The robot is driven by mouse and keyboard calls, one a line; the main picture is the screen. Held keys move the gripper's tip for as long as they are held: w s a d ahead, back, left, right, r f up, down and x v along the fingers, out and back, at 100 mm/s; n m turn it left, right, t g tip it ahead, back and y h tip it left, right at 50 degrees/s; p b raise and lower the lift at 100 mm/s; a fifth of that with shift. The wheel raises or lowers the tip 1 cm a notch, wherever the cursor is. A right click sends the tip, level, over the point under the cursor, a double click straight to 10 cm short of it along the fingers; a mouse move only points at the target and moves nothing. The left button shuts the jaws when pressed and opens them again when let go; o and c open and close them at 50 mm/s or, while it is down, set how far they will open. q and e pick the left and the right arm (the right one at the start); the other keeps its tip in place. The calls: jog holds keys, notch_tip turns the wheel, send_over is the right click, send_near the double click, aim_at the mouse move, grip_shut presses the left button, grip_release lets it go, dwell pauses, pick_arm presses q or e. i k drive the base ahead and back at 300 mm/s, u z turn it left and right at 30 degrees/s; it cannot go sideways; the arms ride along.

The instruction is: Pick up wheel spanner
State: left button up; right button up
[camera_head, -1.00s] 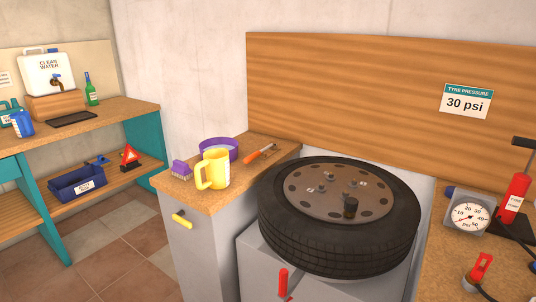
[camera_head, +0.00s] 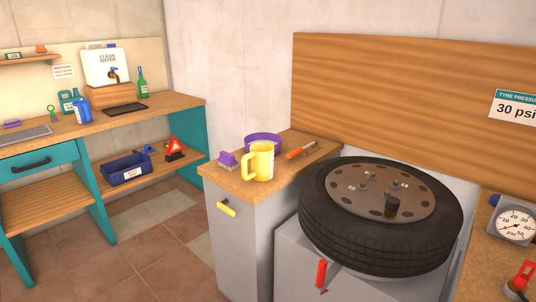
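No thing that I can clearly make out as a wheel spanner is in view. A tool with an orange handle (camera_head: 302,152) lies on the wooden top of the grey cabinet; I cannot tell what kind it is. A tyre on a dark rim (camera_head: 335,220) lies flat on a grey stand at the right. A short black cylinder (camera_head: 391,205) stands on the rim, and several small studs show there. Neither of my grippers is in view.
A yellow jug (camera_head: 262,163), purple bowl (camera_head: 264,139) and purple brush (camera_head: 228,160) stand on the grey cabinet (camera_head: 238,245). A teal bench (camera_head: 185,135) with a blue crate (camera_head: 125,172) is at left. A pressure gauge (camera_head: 515,225) is at right. The tiled floor at left is clear.

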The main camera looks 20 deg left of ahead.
aim_at(299, 150)
jog(key=z, duration=0.4)
jog(key=k, duration=0.2)
jog(key=u, duration=2)
jog(key=i, duration=0.9)
jog(key=z, duration=0.15)
